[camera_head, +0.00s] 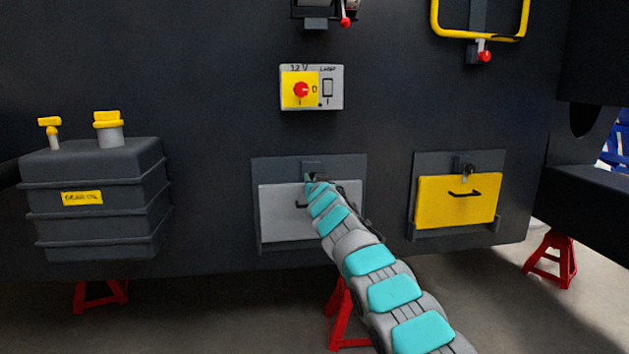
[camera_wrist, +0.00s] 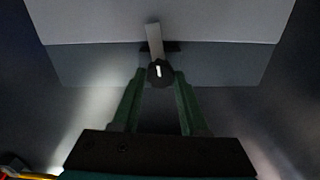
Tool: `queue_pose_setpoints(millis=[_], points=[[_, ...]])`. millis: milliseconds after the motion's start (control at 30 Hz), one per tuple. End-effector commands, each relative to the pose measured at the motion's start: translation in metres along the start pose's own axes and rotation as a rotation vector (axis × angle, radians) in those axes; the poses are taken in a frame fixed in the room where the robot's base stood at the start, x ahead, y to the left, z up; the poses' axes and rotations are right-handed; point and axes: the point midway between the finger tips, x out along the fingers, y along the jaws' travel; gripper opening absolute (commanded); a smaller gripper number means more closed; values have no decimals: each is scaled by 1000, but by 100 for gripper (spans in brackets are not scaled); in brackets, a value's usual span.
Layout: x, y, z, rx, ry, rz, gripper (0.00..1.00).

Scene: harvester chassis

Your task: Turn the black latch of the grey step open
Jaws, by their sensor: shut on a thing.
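The grey step (camera_head: 279,222) is a light grey panel in a dark frame, low in the middle of the dark chassis wall. Its black latch shows in the wrist view as a small dark knob (camera_wrist: 160,66) with a white mark that looks nearly upright, tilted a little. A grey strip lies against it, between the knob and the light panel. My gripper (camera_wrist: 160,76) has its green fingers on either side of the knob and is shut on it. In the head view my gripper (camera_head: 311,182) is at the step's top edge and mostly hides the latch.
A yellow step (camera_head: 440,207) with a black handle and its own latch (camera_head: 468,170) is to the right. A dark tank (camera_head: 98,210) with yellow caps stands left. A switch box (camera_head: 312,87) is above. Red stands (camera_head: 553,258) support the chassis. The floor in front looks clear.

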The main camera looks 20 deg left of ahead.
Motion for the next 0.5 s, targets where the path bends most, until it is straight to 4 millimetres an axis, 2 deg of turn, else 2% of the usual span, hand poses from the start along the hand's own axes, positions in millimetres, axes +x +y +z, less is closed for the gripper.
queue_pose_setpoints(millis=[500], points=[[0, -1, 1, -478, -3, 0, 0]])
